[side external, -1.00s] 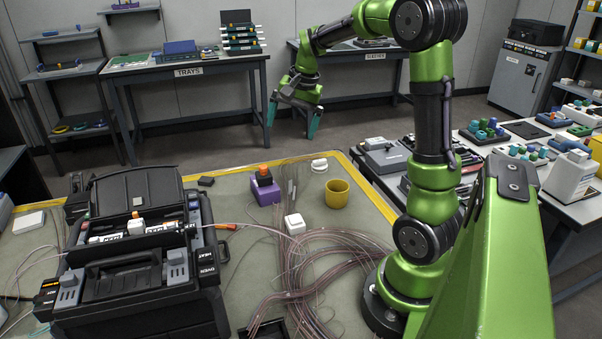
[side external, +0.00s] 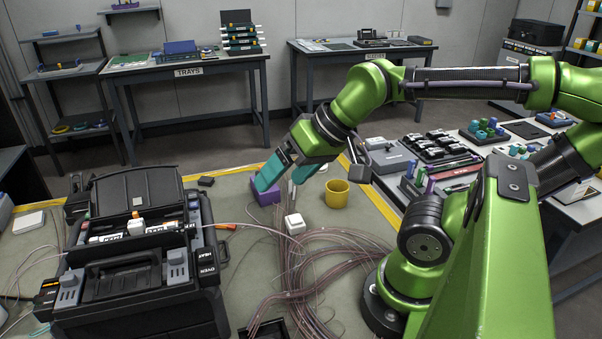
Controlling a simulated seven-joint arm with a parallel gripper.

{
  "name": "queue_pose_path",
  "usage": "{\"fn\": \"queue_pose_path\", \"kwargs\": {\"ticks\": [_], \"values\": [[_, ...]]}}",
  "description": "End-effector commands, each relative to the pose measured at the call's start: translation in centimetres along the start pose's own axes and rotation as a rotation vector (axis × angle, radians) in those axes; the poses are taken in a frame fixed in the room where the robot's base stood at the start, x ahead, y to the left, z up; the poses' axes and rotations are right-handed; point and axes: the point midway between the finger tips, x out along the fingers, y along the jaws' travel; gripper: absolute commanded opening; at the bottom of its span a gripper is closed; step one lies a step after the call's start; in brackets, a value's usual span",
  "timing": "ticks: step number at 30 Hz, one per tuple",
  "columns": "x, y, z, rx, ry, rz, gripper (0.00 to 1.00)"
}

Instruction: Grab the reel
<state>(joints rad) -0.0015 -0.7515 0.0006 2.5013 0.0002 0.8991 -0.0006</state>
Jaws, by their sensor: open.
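My gripper (side external: 281,181) hangs over the back of the grey mat with its teal fingers pointing down and left. It is open, and I see nothing held between the fingers. The left finger overlaps a purple block (side external: 264,197) and hides its orange top; I cannot tell whether they touch. A yellow cup (side external: 337,194) stands to the right of the fingers. I cannot tell for certain which thing is the reel.
A white cube (side external: 294,223) stands nearer the camera, beside a spread of loose pinkish fibres (side external: 335,250). The large black splicer case (side external: 140,255) fills the left. A small black block (side external: 206,181) lies behind it. A table with tools (side external: 400,161) stands to the right.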

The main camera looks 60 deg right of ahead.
Motion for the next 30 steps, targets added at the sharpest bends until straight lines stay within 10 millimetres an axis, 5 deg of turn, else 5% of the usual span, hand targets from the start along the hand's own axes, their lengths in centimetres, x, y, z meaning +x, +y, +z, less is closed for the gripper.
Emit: {"fn": "queue_pose_path", "kwargs": {"ticks": [9,14,23,30], "values": [[1.1,1.7,-0.4,0.062,-0.032,0.051,0.87],[2.8,5.0,-4.8,0.188,-0.073,0.151,0.87],[5.4,16.3,-14.8,0.369,-0.189,0.337,0.87],[7.0,29.3,-19.3,0.467,-0.308,0.449,0.87]]}}
